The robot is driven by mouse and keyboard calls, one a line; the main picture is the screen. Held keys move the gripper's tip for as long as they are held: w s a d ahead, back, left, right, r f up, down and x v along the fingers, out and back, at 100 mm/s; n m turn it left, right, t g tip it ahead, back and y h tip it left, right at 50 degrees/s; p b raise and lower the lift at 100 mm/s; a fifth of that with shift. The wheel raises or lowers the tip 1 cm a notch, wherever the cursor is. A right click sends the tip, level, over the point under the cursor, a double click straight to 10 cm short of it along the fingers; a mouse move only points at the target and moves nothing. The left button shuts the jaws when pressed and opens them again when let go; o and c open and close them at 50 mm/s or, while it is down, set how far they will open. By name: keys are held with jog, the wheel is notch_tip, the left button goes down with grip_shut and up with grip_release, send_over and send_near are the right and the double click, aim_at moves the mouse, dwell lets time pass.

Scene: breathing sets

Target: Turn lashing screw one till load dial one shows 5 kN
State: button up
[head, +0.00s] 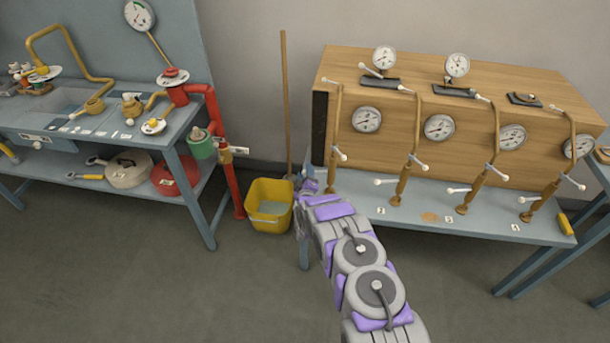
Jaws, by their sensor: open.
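Several brass lashing screws with white crossbars stand along a wooden case (465,110) on the right bench. The leftmost screw (335,135) is by the case's left end; another (412,150) stands to its right. Round white load dials are on the case front: the leftmost dial (367,119), then a second dial (439,127) and others to the right. The number tags (380,211) and dial readings are too small to read surely. My gripper (306,188) is open and small in view, in front of the bench's left end, apart from the leftmost screw.
A yellow bucket (269,206) with a mop (286,110) stands left of my gripper. A red pipe (234,190) and a workbench (100,140) with valves and hoses are farther left. Two gauges (457,65) stand on the case. The floor in front (150,290) is clear.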

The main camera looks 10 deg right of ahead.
jog(key=shift+w, duration=0.2)
jog(key=shift+c, duration=0.4)
jog(key=shift+s, duration=0.1)
grip_shut()
